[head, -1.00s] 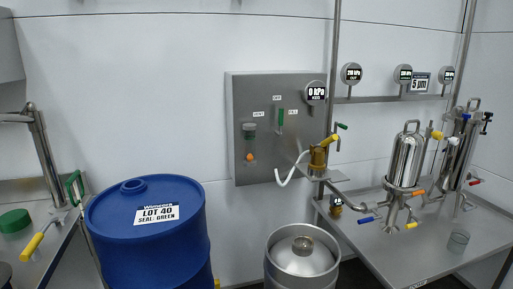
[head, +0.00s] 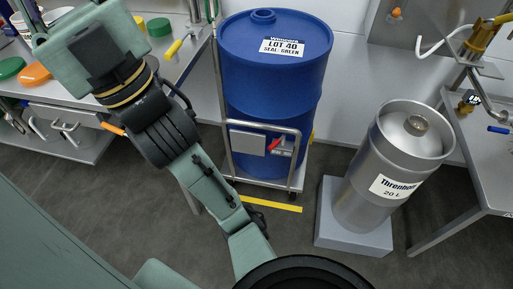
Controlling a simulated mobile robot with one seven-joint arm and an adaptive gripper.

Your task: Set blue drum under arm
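The blue drum (head: 270,85), labelled LOT 40, SEAL: GREEN, stands upright in the head view. It rests on a wheeled trolley (head: 297,150) with a metal hoop frame in front. A steel post (head: 194,12) rises at the bench to the drum's left, near a yellow-handled lever (head: 176,46); its top is cut off, so I cannot tell whether any arm hangs over the drum. My own green arm crosses the left of the view, apart from the drum. I cannot make out my gripper's fingers in this view.
A steel keg (head: 365,190) stands tilted in view on a grey block (head: 335,240), right of the trolley. A bench (head: 75,75) with green and orange lids is at left, another table (head: 482,160) at right. A yellow floor strip (head: 270,204) lies before the trolley.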

